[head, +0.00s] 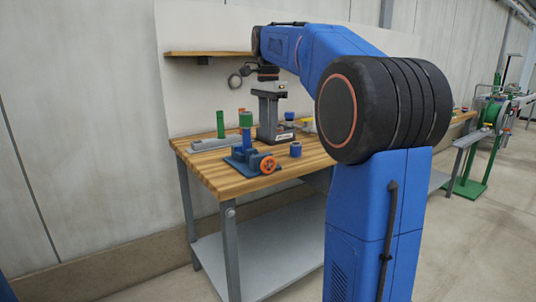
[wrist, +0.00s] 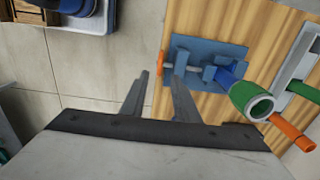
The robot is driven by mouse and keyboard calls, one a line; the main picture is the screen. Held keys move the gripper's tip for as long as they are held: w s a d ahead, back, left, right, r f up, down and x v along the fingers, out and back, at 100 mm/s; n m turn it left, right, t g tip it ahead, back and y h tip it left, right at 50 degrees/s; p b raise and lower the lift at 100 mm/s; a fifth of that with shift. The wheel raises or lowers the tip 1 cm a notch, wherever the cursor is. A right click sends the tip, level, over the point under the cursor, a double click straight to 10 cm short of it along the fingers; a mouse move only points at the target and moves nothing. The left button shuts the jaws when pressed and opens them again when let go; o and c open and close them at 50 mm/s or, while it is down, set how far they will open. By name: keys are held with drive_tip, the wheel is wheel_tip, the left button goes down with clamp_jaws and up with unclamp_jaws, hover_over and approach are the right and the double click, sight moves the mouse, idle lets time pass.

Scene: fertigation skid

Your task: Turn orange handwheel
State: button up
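The orange handwheel (head: 268,165) is on the front right of a blue vise-like fixture (head: 242,162) on the wooden-topped bench. A blue post with a green top (head: 246,119) rises from the fixture. In the wrist view, the blue fixture (wrist: 207,62) lies beyond my fingers, and the handwheel (wrist: 163,66) appears nearly edge-on and small. My gripper (wrist: 162,82) is open and empty, its two fingers apart and pointing toward the handwheel side of the fixture. No contact is visible. In the head view, my wrist is above the bench, and the fingers are hard to make out.
A grey base with a green post (head: 220,124) stands at the bench's back left. A small blue cylinder (head: 295,150) is right of the handwheel. A wooden shelf (head: 208,53) is on the wall panel behind. A green reel stand (head: 490,120) is far right.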

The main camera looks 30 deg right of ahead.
sight(266, 164)
wheel_tip(266, 164, down, 8)
drive_tip(key=shift+f, duration=0.15)
idle(0.4)
clamp_jaws()
